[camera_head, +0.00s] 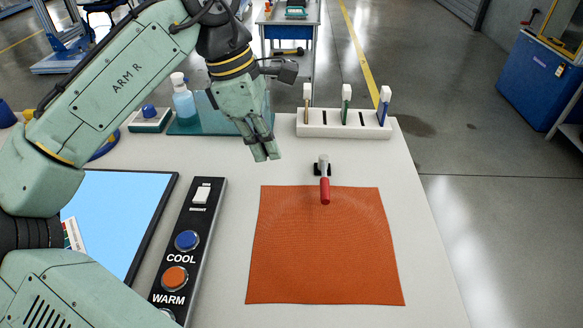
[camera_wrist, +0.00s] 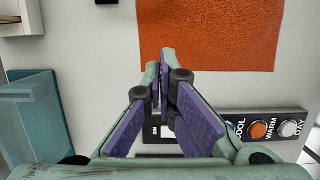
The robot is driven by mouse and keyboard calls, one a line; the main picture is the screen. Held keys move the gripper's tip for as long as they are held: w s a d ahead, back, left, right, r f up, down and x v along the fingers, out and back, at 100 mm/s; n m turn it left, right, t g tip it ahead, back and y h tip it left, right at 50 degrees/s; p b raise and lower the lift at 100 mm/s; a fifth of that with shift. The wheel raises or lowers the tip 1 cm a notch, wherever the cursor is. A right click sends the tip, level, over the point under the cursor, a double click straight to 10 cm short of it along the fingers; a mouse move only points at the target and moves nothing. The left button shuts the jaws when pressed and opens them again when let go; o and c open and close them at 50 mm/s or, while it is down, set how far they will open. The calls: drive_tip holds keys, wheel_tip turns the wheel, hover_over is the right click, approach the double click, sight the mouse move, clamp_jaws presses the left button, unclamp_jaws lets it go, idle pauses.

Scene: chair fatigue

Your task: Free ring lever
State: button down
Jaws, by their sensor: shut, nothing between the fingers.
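A small lever with a red handle (camera_head: 325,190) and a pale upper part stands at the back edge of the orange mat (camera_head: 325,260), beside a black base (camera_head: 316,169). Its handle hangs over the mat. I cannot make out a ring on it. My gripper (camera_head: 266,157) is shut and empty above the white table, left of and behind the lever, apart from it. In the wrist view, the purple-padded fingers of my gripper (camera_wrist: 160,62) come together at the tips, and the mat (camera_wrist: 220,30) shows beyond them. The lever is not seen there.
A white rack (camera_head: 345,124) with several upright handled tools stands at the back right. A button panel (camera_head: 188,255) and a blue screen (camera_head: 115,215) lie left of the mat. The table right of the lever is clear.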

sight(286, 199)
drive_tip(key=p+x, duration=0.1)
drive_tip(key=x, duration=0.8)
drive_tip(key=shift+f, duration=0.35)
drive_tip(key=d, duration=0.1)
drive_tip(key=d+r+p, duration=0.1)
drive_tip(key=d, duration=0.1)
drive_tip(key=shift+d, duration=0.55)
